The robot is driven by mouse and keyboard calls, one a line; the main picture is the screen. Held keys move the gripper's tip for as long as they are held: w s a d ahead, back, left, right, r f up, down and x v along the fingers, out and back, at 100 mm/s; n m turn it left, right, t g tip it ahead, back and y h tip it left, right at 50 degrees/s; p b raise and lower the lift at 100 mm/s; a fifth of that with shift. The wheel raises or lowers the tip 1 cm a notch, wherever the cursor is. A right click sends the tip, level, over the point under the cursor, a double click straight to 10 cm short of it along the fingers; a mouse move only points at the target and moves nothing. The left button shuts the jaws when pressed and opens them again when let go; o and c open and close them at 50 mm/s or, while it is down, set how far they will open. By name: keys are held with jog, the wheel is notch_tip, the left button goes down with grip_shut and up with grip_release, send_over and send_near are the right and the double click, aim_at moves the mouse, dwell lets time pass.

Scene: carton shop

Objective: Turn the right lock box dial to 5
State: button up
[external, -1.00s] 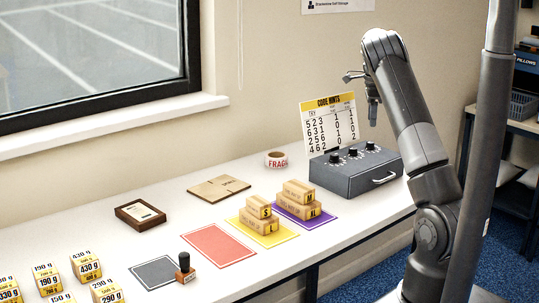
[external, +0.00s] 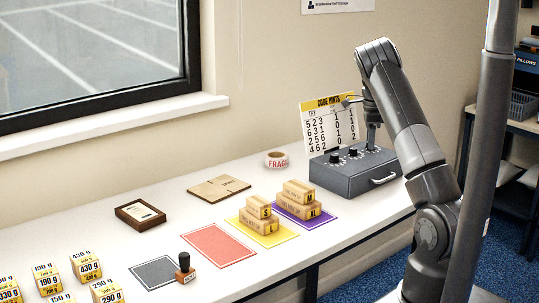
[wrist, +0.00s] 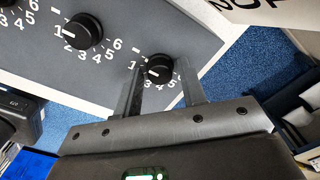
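The grey lock box (external: 350,180) stands on the counter with three black dials on top. In the wrist view, the right dial (wrist: 159,67) sits between the fingertips of my gripper (wrist: 161,82). Its white mark appears to point left, near the 1; the fingers hide some of its numbers. The middle dial (wrist: 83,31) points at 1. In the external view, my gripper (external: 372,142) points down at the right dial and mostly covers it. The fingers are apart with small gaps beside the dial; contact cannot be made out.
The code hints card (external: 330,125) stands behind the box. Stacked cartons (external: 298,200) sit on coloured mats to its left. A tape roll (external: 277,160) lies behind them. The box handle (external: 384,178) faces the counter's front edge.

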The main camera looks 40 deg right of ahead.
jog(key=c, duration=0.7)
